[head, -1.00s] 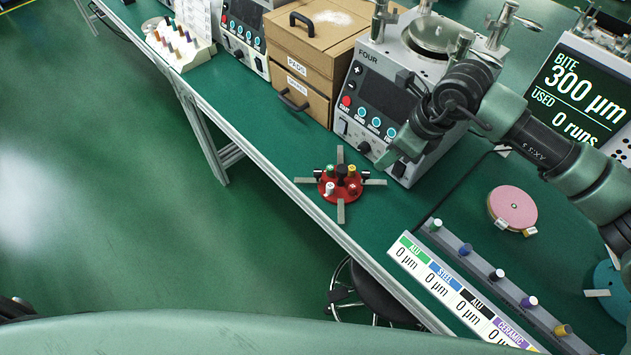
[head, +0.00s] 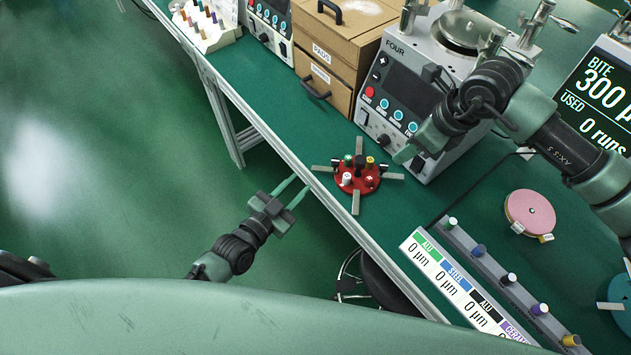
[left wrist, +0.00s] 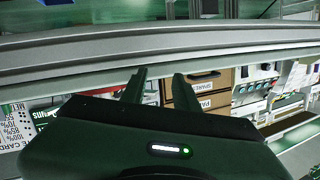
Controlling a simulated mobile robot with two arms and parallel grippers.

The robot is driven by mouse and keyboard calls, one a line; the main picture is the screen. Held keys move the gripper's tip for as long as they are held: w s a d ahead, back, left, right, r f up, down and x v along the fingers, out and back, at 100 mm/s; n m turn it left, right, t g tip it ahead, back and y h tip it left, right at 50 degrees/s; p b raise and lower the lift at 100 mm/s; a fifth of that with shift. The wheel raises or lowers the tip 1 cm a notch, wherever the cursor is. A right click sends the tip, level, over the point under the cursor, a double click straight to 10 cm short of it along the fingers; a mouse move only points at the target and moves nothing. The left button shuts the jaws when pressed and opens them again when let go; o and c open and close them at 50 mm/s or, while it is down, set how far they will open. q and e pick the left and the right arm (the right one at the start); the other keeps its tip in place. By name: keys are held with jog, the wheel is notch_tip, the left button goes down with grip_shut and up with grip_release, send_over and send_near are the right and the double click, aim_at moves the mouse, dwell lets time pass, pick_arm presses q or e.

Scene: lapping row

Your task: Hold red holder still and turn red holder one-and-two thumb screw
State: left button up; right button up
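The red holder (head: 347,187) is a round red disc lying on the green bench near its front edge. Grey plates stick out from it on several sides, and small knobs in white, green, yellow, red and black stand on it. Which knob is the one-and-two thumb screw I cannot tell. My left gripper (head: 296,190) is open and empty, left of the holder and off the bench's front edge; its parted fingers also show in the left wrist view (left wrist: 160,88). My right gripper (head: 404,155) is above and right of the holder, apart from it, before the machine; its finger gap is unclear.
The machine marked FOUR (head: 425,80) stands behind the holder, with cardboard drawers (head: 335,62) to its left. A rack with coloured knobs (head: 494,274) and a pink disc (head: 530,212) lie to the right. Bench left of the holder is clear.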

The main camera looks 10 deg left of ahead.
aim_at(333, 164)
pick_arm(q)
jog(key=s+d+r+n+t+h, duration=0.1)
jog(key=d+r+n+t+h, duration=0.15)
jog(key=d+r, duration=0.4)
jog(key=shift+g+y, duration=0.45)
jog(key=x, duration=0.6)
jog(key=shift+w+a, duration=0.15)
jog(key=shift+w, duration=0.35)
grip_shut()
dwell(0.3)
